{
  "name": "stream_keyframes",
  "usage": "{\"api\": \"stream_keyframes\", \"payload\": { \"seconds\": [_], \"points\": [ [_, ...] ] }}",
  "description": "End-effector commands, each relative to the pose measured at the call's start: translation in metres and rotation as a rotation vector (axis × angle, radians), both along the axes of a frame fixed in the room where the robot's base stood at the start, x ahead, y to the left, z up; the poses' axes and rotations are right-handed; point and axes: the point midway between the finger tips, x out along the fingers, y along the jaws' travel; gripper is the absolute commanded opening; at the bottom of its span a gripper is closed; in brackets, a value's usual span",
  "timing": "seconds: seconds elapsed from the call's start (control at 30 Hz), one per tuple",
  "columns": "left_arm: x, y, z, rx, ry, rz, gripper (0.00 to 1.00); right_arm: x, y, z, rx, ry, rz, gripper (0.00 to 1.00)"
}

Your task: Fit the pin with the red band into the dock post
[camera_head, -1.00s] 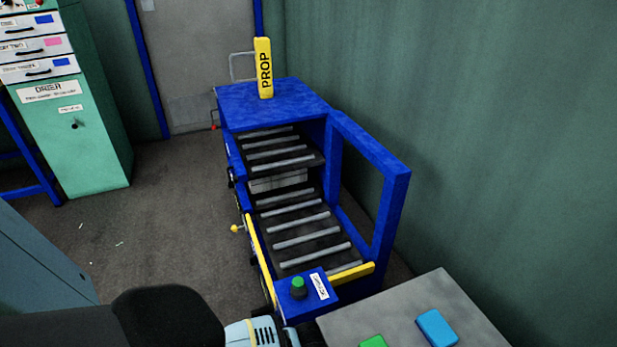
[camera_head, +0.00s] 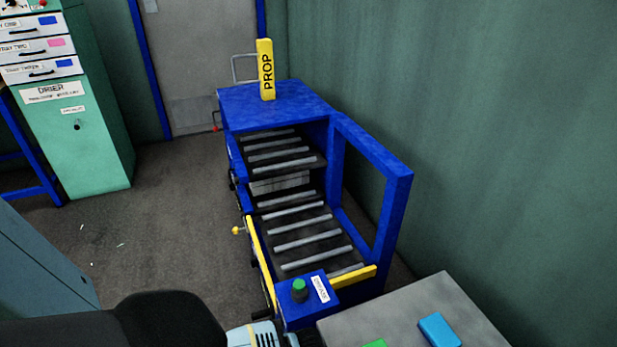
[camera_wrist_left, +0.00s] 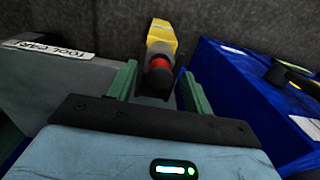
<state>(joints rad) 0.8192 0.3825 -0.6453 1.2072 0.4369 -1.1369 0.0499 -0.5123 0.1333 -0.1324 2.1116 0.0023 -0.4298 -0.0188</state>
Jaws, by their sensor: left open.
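The pin with the red band (camera_wrist_left: 159,64) shows in the left wrist view, with a yellow block-like end (camera_wrist_left: 162,38) beyond the band and a dark part nearer me. My left gripper (camera_wrist_left: 158,72) is open, its two green fingers on either side of the pin's dark part; I cannot tell whether they touch it. In the head view only my gripper's light-blue body (camera_head: 256,335) shows at the bottom edge, and the pin is out of sight. I cannot make out the dock post for certain. My right gripper is not in view.
A blue roller cart (camera_head: 275,105) carries a yellow PROP bar (camera_head: 266,70) and a green button (camera_head: 300,289). A grey tool cart (camera_head: 400,318) with a blue block (camera_head: 439,329) stands at lower right. A green drier cabinet (camera_head: 85,145) stands left.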

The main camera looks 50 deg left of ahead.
Motion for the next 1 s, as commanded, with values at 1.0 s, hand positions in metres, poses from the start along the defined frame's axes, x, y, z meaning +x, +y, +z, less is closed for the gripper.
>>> {"api": "stream_keyframes", "payload": {
  "seconds": [1.0],
  "points": [
    [0.0,0.0,0.078,0.0,0.0,0.0,0.51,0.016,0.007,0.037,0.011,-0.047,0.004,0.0]
  ]
}}
